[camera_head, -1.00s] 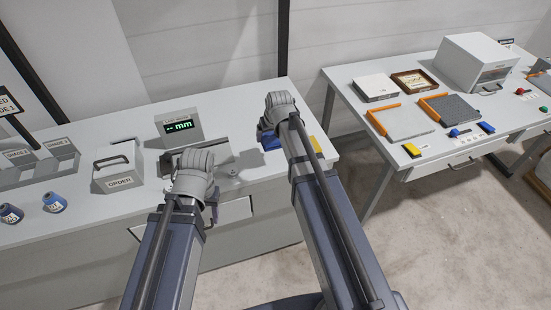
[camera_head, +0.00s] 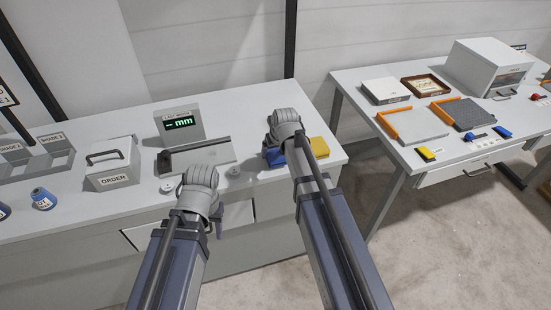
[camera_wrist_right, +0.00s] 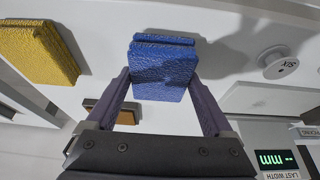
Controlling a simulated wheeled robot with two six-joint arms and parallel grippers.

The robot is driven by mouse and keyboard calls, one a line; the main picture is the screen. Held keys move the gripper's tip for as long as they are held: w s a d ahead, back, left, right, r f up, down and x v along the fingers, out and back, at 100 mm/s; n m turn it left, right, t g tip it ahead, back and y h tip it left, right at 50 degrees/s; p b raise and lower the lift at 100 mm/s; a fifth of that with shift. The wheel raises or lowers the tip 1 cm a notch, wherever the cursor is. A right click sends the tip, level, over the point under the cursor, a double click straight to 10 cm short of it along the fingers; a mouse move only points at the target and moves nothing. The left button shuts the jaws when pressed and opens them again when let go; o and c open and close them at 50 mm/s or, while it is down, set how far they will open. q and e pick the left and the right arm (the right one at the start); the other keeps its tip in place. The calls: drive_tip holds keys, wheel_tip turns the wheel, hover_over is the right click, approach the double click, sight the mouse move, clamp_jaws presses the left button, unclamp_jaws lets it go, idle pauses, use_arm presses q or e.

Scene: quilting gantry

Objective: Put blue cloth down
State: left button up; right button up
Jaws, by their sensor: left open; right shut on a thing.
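The blue cloth (camera_head: 275,157) is a small folded pad over the right end of the long grey table. My right gripper (camera_head: 279,148) is shut on it; the right wrist view shows the blue cloth (camera_wrist_right: 163,72) between both fingers. I cannot tell whether it touches the tabletop. A yellow cloth (camera_head: 319,147) lies on the table just right of it, and the yellow cloth (camera_wrist_right: 40,52) also shows at upper left in the wrist view. My left gripper (camera_head: 214,212) is open and empty at the table's front edge, its fingers partly hidden by its wrist.
A grey plate with a dark bar (camera_head: 205,153) and a "mm" display (camera_head: 180,122) stand left of the cloths. Small round discs (camera_head: 233,172) lie near the plate. An ORDER box (camera_head: 112,165) stands further left. A second table (camera_head: 375,82) with trays is at right, across a gap.

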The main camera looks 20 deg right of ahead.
use_arm(q)
drive_tip(key=shift+f, duration=0.5)
use_arm(e)
drive_tip(key=shift+f, duration=0.55)
use_arm(q)
drive_tip(key=shift+f, duration=0.1)
use_arm(e)
drive_tip(key=shift+f, duration=0.1)
drive_tip(key=shift+f+b, duration=0.15)
drive_tip(key=shift+b, duration=0.2)
use_arm(q)
drive_tip(key=shift+f, duration=0.1)
use_arm(e)
drive_tip(key=o, duration=0.9)
